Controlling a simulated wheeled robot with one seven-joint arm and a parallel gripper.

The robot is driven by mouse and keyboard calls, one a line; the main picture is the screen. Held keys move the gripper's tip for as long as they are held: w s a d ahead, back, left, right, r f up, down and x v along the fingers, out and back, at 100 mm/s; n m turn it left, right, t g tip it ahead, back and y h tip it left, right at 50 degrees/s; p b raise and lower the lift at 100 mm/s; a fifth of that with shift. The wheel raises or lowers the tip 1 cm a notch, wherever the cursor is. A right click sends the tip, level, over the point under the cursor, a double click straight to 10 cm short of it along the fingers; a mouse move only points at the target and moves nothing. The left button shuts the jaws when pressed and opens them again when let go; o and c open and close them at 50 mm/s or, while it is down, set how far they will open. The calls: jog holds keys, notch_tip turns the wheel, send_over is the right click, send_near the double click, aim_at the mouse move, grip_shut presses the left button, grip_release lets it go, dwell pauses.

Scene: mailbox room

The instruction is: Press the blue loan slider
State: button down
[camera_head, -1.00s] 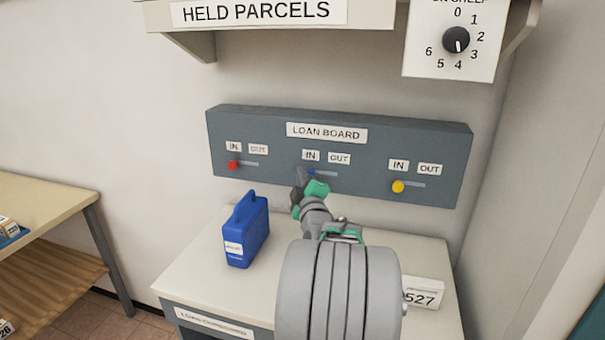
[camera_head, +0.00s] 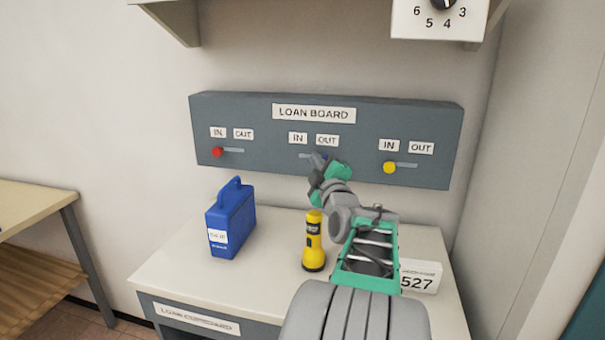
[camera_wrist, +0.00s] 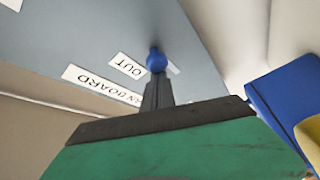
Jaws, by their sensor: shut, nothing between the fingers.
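The blue loan slider (camera_wrist: 156,60) is a round blue knob on the grey loan board (camera_head: 232,107). In the wrist view it sits beside the OUT label. In the head view it is mostly hidden behind my gripper (camera_head: 319,162), with a bare stretch of slot to its left under IN. My gripper's fingertips (camera_wrist: 157,88) are shut and empty. They are right at the knob and appear to touch it in the wrist view.
A red slider (camera_head: 217,152) and a yellow slider (camera_head: 389,168) sit under their IN labels. A blue case (camera_head: 232,222), a yellow torch (camera_head: 313,242) and a 527 sign (camera_head: 420,277) stand on the cupboard top (camera_head: 275,270) below. A shelf (camera_head: 175,20) and dial (camera_head: 443,18) are above.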

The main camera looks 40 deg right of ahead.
jog(key=shift+s+d, duration=0.1)
jog(key=shift+d, duration=0.05)
jog(key=w+a+r+b, duration=0.1)
jog(key=w+a+r, duration=0.1)
jog(key=w+a, duration=0.1)
jog(key=b+v, duration=0.2)
jog(key=v, duration=0.8)
jog(key=shift+s+d, duration=0.1)
jog(key=shift+d, duration=0.05)
